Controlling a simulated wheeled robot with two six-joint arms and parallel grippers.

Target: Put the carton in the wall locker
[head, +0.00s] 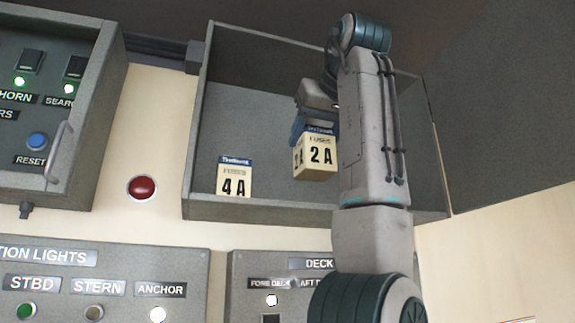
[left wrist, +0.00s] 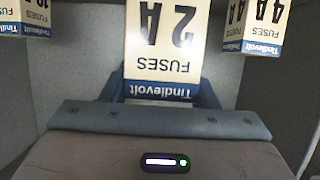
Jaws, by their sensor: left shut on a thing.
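The carton, a cream fuse box with a blue top band marked 2 A (head: 317,157), is inside the open grey wall locker (head: 285,208). My left gripper (head: 312,130) is shut on it from behind its top, with blue fingers on its sides. Its underside shows, and it appears to hang a little above the locker floor. In the left wrist view the carton (left wrist: 165,45) appears upside down between the blue fingers. My left arm covers the right part of the locker. My right gripper is not in view.
A 4 A fuse carton (head: 234,178) stands in the locker to the left. Another carton (left wrist: 38,15) shows at the left edge of the wrist view; my arm hides it in the head view.

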